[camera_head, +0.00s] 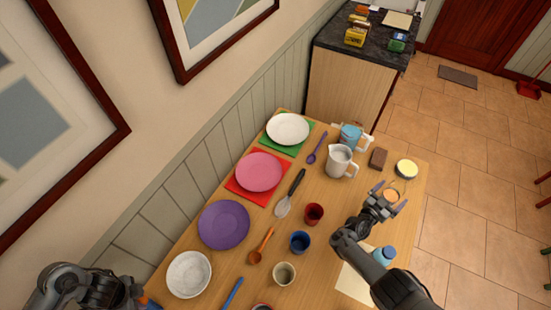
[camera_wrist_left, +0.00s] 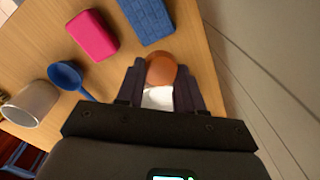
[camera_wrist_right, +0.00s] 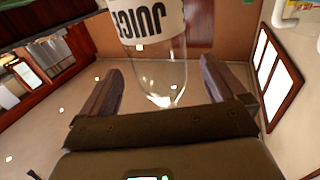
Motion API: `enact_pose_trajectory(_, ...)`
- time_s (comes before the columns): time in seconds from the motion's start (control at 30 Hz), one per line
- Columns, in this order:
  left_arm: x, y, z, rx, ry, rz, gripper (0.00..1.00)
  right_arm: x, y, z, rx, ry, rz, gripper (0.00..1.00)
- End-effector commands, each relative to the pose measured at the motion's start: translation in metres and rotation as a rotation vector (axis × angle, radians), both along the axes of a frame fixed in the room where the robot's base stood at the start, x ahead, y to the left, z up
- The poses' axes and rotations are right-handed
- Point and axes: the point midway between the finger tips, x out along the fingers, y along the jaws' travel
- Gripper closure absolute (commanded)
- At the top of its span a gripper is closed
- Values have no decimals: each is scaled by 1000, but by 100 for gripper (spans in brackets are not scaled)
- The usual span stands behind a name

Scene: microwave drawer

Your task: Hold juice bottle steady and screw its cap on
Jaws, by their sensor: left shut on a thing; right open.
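The juice bottle (camera_wrist_right: 165,80) shows in the right wrist view as clear glass with a white label. It is between the spread fingers of my right gripper (camera_head: 391,198), with gaps on both sides. In the head view the bottle (camera_head: 392,193) shows orange near the right table edge, between the open fingers. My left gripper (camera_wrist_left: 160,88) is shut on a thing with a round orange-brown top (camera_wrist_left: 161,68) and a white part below. I cannot tell whether this is the cap. In the head view the left gripper is at the lower left, mostly cut off.
Near the right arm are a blue-topped bottle (camera_head: 384,255), a brown block (camera_head: 378,158), a yellow-topped round container (camera_head: 406,169) and a white pitcher (camera_head: 340,161). Plates, cups and utensils fill the left and middle. A pink block (camera_wrist_left: 92,34) and blue spoon (camera_wrist_left: 68,76) lie near the left gripper.

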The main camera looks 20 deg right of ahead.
Motion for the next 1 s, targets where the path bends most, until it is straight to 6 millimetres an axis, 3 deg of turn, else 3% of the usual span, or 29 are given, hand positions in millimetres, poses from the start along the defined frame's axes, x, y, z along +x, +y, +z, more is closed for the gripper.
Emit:
enact_pose_trajectory(0.23, 0, 0, -12, 0, 0, 0, 96, 11, -28, -4, -2, -1, 0, 2)
enact_pose_trajectory(0.67, 0, 0, -12, 0, 0, 0, 96, 13, -31, -3, 0, -1, 0, 2)
enact_pose_trajectory(1.0, 0, 0, -12, 0, 0, 0, 96, 13, -31, -3, 0, -1, 0, 51)
